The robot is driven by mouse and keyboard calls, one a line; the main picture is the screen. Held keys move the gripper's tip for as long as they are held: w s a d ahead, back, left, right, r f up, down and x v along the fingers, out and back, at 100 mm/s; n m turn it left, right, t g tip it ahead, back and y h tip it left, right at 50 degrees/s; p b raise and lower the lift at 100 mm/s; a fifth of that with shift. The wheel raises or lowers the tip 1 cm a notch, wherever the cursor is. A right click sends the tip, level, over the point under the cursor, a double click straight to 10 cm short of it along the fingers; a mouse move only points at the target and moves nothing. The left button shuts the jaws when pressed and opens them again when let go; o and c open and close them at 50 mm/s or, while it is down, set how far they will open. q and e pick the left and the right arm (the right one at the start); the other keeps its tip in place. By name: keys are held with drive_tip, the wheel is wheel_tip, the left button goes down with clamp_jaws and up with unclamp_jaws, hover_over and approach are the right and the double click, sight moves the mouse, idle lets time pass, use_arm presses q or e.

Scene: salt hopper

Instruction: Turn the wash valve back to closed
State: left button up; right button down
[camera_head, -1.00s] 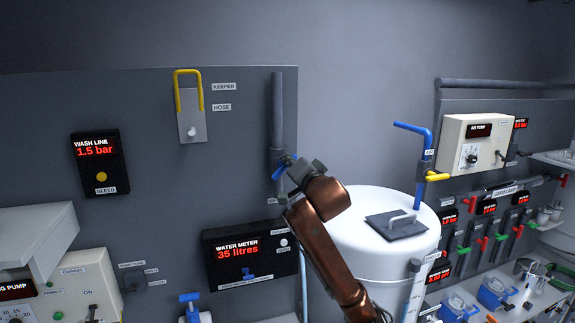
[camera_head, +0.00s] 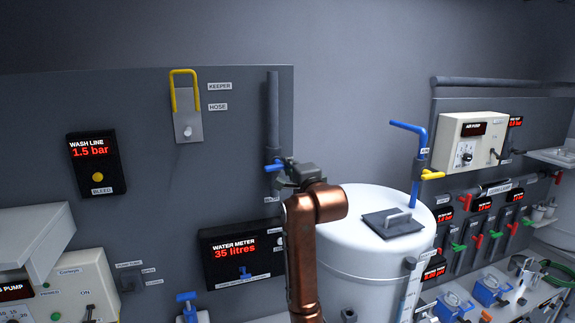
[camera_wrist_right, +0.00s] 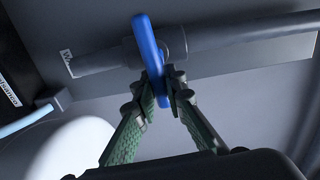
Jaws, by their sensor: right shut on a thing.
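The wash valve's blue lever (camera_head: 272,168) is on the grey vertical pipe (camera_head: 273,110) at the right end of the dark panel. In the right wrist view the lever (camera_wrist_right: 146,42) lies across the pipe (camera_wrist_right: 225,38), roughly at right angles to it. My right gripper (camera_head: 284,174) is at the valve and hides part of it in the head view. In the wrist view its green fingers (camera_wrist_right: 163,90) are shut on the near end of the lever, one on each side. My left gripper is out of view.
The wash line display (camera_head: 94,151) reads 1.5 bar. The water meter (camera_head: 235,255) below the valve reads 35 litres. A white tank (camera_head: 365,240) stands close to the right of my right arm. A yellow keeper hook (camera_head: 184,78) hangs at the upper left.

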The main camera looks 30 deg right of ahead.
drive_tip(key=shift+f, duration=0.15)
idle(0.3)
drive_tip(key=c, duration=2)
unclamp_jaws()
drive_tip(key=shift+d, duration=0.1)
drive_tip(key=shift+o, duration=0.2)
drive_tip(key=shift+s, duration=0.1)
drive_tip(key=v, duration=1.2)
